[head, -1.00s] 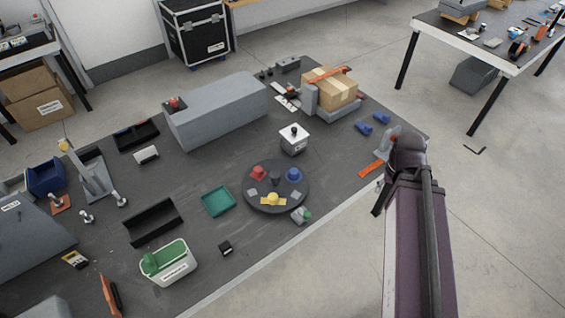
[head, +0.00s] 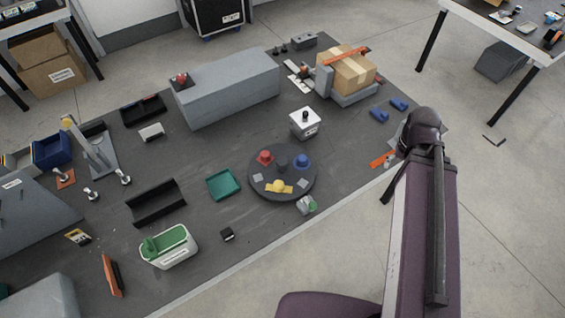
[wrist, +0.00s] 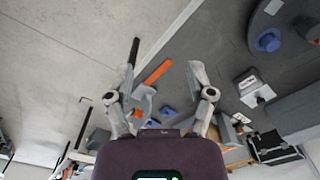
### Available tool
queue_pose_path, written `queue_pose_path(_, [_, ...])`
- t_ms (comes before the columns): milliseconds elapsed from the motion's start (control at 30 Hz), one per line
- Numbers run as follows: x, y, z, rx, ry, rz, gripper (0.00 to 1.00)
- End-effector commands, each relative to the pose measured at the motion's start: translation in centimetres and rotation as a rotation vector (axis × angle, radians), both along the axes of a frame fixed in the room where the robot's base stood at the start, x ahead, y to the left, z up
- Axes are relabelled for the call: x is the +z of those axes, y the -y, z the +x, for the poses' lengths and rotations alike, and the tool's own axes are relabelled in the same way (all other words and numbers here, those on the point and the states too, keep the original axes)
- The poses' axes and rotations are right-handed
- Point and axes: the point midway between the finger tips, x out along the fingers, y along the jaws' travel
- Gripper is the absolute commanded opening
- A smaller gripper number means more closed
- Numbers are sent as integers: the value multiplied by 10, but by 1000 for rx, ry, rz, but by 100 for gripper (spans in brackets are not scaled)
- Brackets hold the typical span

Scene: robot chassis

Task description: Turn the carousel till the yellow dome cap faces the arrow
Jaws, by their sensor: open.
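The dark round carousel (head: 309,175) lies on the bench top. The yellow dome cap (head: 279,186) sits on its near side on a yellow strip. A red cap (head: 264,157) is on its far left, a blue dome cap (head: 302,160) on its right, and a dark knob (head: 282,162) near its middle. The carousel (wrist: 258,20) and blue cap (wrist: 268,41) also show at the wrist view's top right. I cannot make out the arrow. My gripper (wrist: 160,92) is open and empty, right of the carousel and apart from it, near the bench's right edge.
A white box with a black knob (head: 305,123) stands behind the carousel. A small grey-green object (head: 306,205) is at its near right and a green tray (head: 223,184) at its left. Blue pieces (head: 379,115) and an orange strip (head: 383,159) lie near my gripper.

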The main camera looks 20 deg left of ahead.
Motion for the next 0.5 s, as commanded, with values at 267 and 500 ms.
queue_pose_path(267, [-7,-22,13,124,0,0,98])
queue_pose_path(500, [-23,-76,38,449,-1,0,98])
